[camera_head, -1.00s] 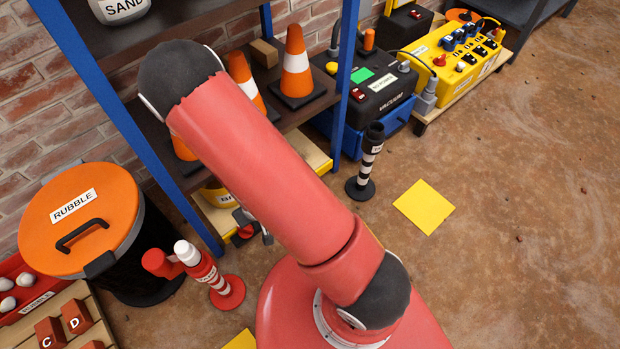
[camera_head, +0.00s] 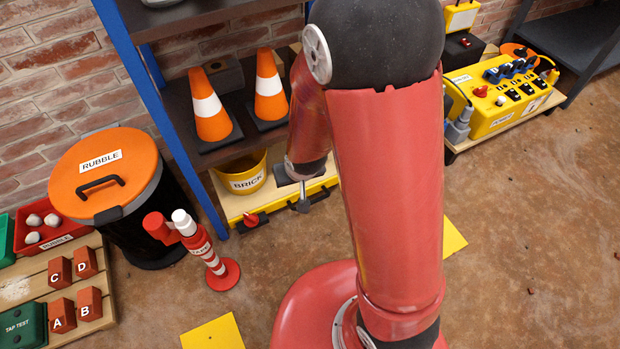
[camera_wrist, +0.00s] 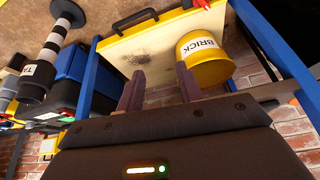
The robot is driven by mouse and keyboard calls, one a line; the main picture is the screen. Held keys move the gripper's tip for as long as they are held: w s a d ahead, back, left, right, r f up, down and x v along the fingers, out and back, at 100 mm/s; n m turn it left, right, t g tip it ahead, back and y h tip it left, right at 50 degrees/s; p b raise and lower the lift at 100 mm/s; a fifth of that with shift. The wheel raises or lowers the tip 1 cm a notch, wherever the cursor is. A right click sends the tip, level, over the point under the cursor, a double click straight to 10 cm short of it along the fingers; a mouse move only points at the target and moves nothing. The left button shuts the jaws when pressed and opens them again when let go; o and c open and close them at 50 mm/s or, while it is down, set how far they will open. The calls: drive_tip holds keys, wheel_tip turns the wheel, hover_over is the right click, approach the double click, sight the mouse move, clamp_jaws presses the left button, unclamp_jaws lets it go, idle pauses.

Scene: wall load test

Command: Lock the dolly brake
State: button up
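The likely dolly is a low wooden platform with a yellow front edge (camera_head: 237,204) under the shelf, with a black handle on its front. A small red lever on a black block (camera_head: 251,219), perhaps the brake, is at its front left; its exact setting is too small to tell. In the wrist view the platform's pale board (camera_wrist: 128,56) shows with the black handle (camera_wrist: 135,19), and a red piece (camera_wrist: 203,3) is at the top edge. My gripper (camera_wrist: 160,70) is open and empty, its fingers apart in front of the board. In the head view my arm mostly hides it.
A yellow BRICK bucket (camera_head: 247,178) stands on the platform; it also shows in the wrist view (camera_wrist: 205,62). Blue shelf posts (camera_head: 165,115) and orange cones (camera_head: 209,112) are close by. A red-and-white post (camera_head: 212,262) stands in front left.

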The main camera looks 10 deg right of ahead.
drive_tip(key=shift+s+d+r, duration=0.35)
drive_tip(key=shift+d+r, duration=0.25)
drive_tip(key=shift+r, duration=0.05)
